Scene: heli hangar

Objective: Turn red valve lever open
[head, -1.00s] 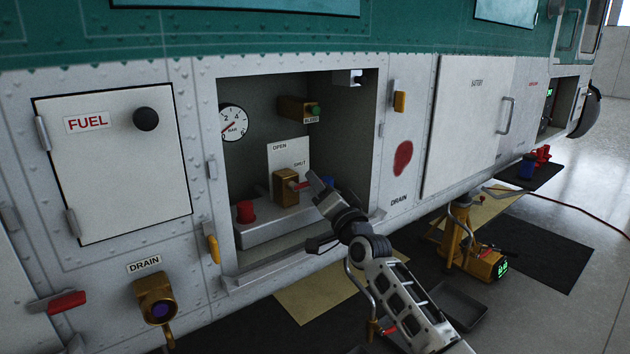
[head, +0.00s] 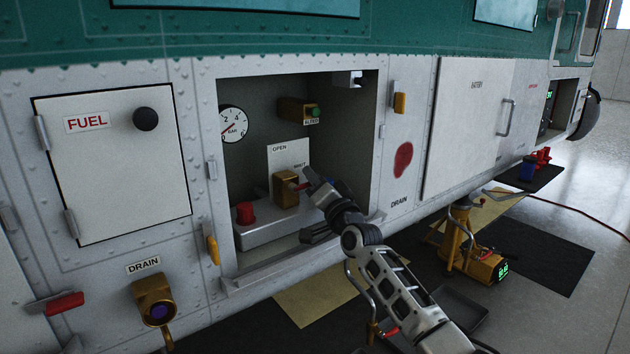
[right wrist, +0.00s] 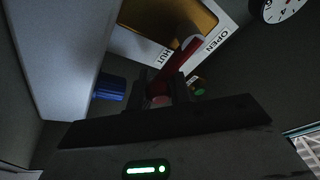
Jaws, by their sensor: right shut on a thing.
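The red valve lever (head: 301,186) sticks out to the right from a brass valve body (head: 286,188) inside the open bay. A white placard (head: 283,156) behind it reads OPEN at the top and SHUT at the lower right; the lever lies on the SHUT side. My right gripper (head: 312,182) reaches in from the right and is shut on the lever's outer end. In the right wrist view, the lever (right wrist: 187,58) runs down between the two fingers of the gripper (right wrist: 164,92). My left gripper is not in view.
The bay's frame (head: 300,257) and lower sill surround the arm closely. A pressure gauge (head: 233,124) and a brass fitting with a green button (head: 299,110) sit above. A yellow jack (head: 462,248) stands outside at right.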

